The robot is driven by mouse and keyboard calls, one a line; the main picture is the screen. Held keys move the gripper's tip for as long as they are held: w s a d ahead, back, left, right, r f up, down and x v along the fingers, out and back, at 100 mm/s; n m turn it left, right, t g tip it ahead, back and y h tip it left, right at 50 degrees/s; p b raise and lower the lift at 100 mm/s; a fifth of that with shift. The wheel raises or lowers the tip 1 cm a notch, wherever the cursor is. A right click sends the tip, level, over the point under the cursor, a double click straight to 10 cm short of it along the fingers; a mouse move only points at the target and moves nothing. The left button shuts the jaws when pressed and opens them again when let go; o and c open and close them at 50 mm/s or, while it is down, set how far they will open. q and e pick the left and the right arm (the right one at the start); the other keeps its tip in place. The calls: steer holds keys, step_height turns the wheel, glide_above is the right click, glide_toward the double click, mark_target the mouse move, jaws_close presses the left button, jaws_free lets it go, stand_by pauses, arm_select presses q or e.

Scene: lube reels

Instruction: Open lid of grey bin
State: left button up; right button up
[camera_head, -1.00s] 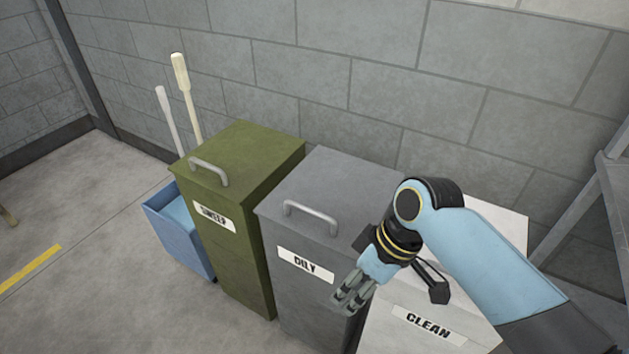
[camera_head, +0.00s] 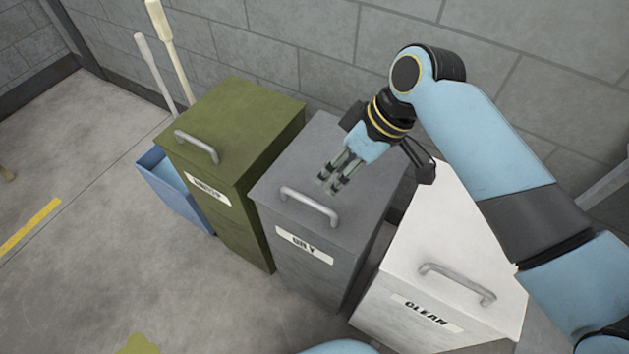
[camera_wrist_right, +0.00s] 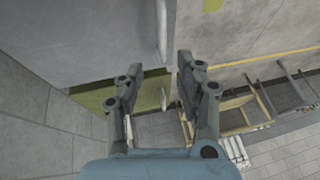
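The grey bin (camera_head: 319,262), labelled OILY, stands between the green and white bins. Its flat lid (camera_head: 316,152) is down, with a bar handle (camera_head: 309,206) near the front edge. My right gripper (camera_head: 333,184) is over the lid, just behind the handle and pointing down; I cannot tell whether it touches. In the right wrist view, its fingers (camera_wrist_right: 155,85) are apart with nothing between them. That view also shows the grey lid (camera_wrist_right: 90,40) and its handle (camera_wrist_right: 161,30) ahead of the fingers. My left gripper is out of view.
The green bin (camera_head: 226,200) stands left of the grey bin, with a blue bucket (camera_head: 178,194) and mop handles (camera_head: 167,45) beyond it. The white CLEAN bin (camera_head: 455,240) stands close on the right, under my right arm. A block wall rises behind. The floor in front is mostly clear.

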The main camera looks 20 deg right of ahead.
glide_above(310, 200)
steer(key=s+d, duration=0.1)
steer(key=d, duration=0.1)
step_height(310, 200, down, 5)
steer(key=shift+s+r, duration=0.15)
steer(key=x, duration=0.4)
steer(key=shift+d+b, duration=0.15)
steer(key=shift+b, duration=0.25)
steer(key=shift+c, duration=0.5)
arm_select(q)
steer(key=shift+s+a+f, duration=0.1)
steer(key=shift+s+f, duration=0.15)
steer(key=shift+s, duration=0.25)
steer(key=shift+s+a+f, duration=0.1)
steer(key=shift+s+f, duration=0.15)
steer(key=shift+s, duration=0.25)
arm_select(e)
jaws_close()
